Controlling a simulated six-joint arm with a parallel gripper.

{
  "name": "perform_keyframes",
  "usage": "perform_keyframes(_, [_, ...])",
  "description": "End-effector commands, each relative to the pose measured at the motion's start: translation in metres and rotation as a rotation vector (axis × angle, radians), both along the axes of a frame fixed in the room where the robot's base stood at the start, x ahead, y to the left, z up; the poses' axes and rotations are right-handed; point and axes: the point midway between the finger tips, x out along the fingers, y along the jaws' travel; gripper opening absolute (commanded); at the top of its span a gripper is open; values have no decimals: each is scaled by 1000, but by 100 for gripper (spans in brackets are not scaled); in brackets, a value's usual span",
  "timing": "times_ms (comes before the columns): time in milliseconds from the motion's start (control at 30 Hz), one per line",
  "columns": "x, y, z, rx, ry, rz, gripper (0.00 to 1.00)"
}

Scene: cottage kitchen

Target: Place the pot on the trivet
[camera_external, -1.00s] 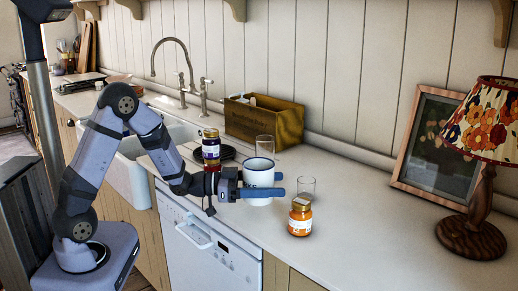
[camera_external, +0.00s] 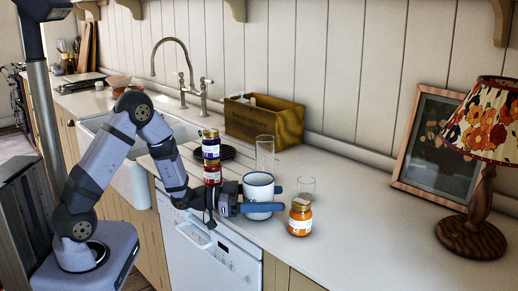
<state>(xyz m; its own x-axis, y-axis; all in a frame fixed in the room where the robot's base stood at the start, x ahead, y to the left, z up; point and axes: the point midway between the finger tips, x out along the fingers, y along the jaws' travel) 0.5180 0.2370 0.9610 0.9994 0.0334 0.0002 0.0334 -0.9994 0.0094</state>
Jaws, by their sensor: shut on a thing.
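The pot (camera_external: 258,191) is a white enamel vessel with a dark rim and dark lettering, upright above or on the counter near the front edge. My gripper (camera_external: 280,198) has its blue fingers on either side of the pot and is shut on it. I cannot tell whether the pot's base touches the counter. A dark, flat, round thing that looks like the trivet (camera_external: 226,153) lies on the counter to the left and behind the pot, partly hidden by stacked jars.
Two stacked jars (camera_external: 212,158) stand left of the pot, in front of the trivet. A tall glass (camera_external: 265,150) is behind the pot. A short glass (camera_external: 307,186) and an orange jar (camera_external: 300,217) stand to its right.

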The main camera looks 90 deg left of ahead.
Motion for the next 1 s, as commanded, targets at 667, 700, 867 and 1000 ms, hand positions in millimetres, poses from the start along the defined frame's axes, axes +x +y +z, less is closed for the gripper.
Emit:
perform_keyframes(667, [-2,0,-4,0,1,1,85])
perform_keyframes(700, [-5,0,-5,0,1,1,85])
perform_keyframes(867, [-24,0,-5,0,1,3,85])
perform_keyframes(1000, [-48,2,-2,2,-1,5,85])
